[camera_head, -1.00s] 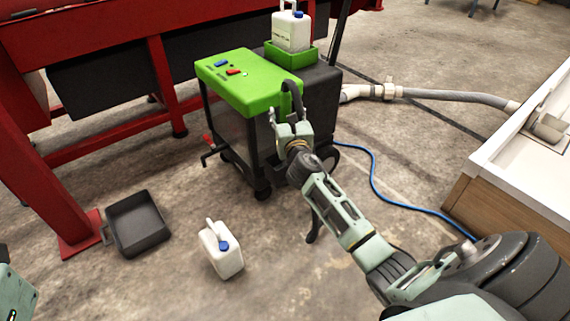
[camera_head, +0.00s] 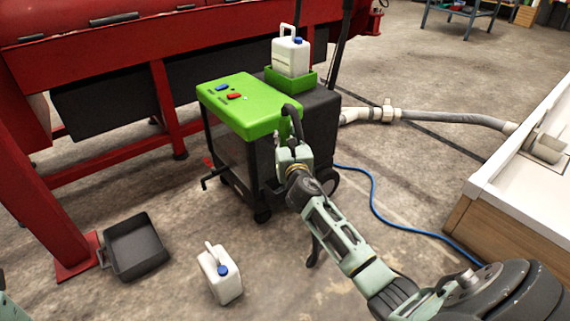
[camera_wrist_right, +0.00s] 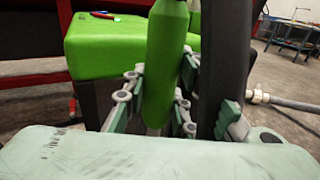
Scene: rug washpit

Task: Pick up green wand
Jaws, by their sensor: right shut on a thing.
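The green wand (camera_wrist_right: 166,55) is a smooth green cylinder in the right wrist view. It stands nearly upright between the fingers of my right gripper (camera_wrist_right: 155,95), which is shut on it. Its top end runs out of that view. In the head view my right gripper (camera_head: 290,143) is at the near right side of the green-topped machine. I cannot make out the wand apart from the green behind it there. A black hose (camera_head: 294,112) loops over beside the gripper and stands right of the wand in the wrist view (camera_wrist_right: 224,60).
The machine's green top (camera_head: 236,98) carries a blue and a red part. A white jug (camera_head: 290,55) sits in its green tray. Another jug (camera_head: 222,281) and a black pan (camera_head: 135,246) are on the floor. A blue cable (camera_head: 376,200) runs right to a white-topped counter (camera_head: 505,180).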

